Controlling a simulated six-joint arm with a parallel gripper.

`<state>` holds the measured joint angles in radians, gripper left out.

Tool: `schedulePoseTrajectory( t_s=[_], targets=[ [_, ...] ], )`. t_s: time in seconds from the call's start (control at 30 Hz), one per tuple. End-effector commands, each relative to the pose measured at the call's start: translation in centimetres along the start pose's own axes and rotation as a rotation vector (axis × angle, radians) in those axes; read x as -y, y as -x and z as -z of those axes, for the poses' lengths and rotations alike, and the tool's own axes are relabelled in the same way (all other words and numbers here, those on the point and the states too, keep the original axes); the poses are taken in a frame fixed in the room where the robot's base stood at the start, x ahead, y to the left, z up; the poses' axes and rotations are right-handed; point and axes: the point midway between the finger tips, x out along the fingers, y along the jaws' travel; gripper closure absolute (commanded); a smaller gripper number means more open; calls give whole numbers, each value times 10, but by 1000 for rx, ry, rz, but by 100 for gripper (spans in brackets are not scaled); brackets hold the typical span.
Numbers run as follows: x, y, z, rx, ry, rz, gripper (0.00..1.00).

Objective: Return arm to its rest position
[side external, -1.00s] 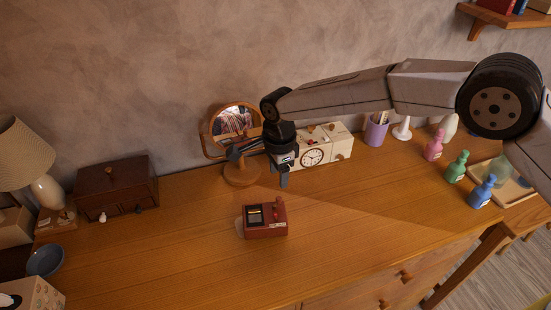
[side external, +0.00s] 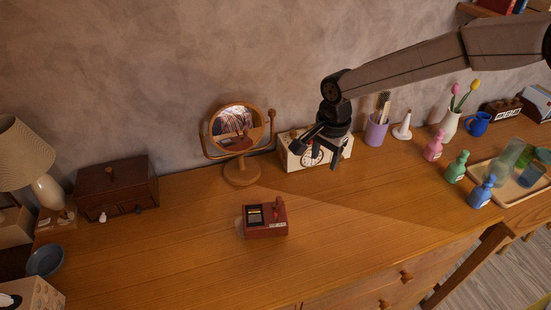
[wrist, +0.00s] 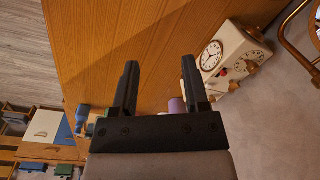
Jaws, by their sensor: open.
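My gripper (side external: 322,153) is in the air above the back of the wooden dresser top, in front of the white clock box (side external: 297,157), part of which it hides. In the wrist view my gripper (wrist: 159,85) has its two dark fingers spread apart with nothing between them. My arm reaches in from the upper right of the side view. The white clock box (wrist: 229,57) also shows at the upper right of the wrist view, apart from the fingers.
A red-brown device (side external: 264,220) sits alone mid-dresser. A round mirror (side external: 237,130) stands at the back. A purple cup (side external: 376,132), a pink bottle (side external: 433,149), a green bottle (side external: 456,169) and a blue bottle (side external: 482,193) stand to the right. The front of the dresser top (side external: 350,235) is clear.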

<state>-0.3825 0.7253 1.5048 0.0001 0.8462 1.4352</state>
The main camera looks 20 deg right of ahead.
Motion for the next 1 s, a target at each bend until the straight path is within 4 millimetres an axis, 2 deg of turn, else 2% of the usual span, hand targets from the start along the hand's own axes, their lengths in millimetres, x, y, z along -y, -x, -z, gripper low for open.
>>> schedulePoseTrajectory(
  t_s=[0.03,0.2,0.5,0.73,1.0],
  targets=[
    [-11,6,10,-3,41,8,42],
    [-48,18,34,-16,204,32,42],
    [-123,33,62,-55,494,64,42],
    [-186,39,73,-96,714,75,42],
    [-253,40,72,-147,949,75,42]
  ],
)
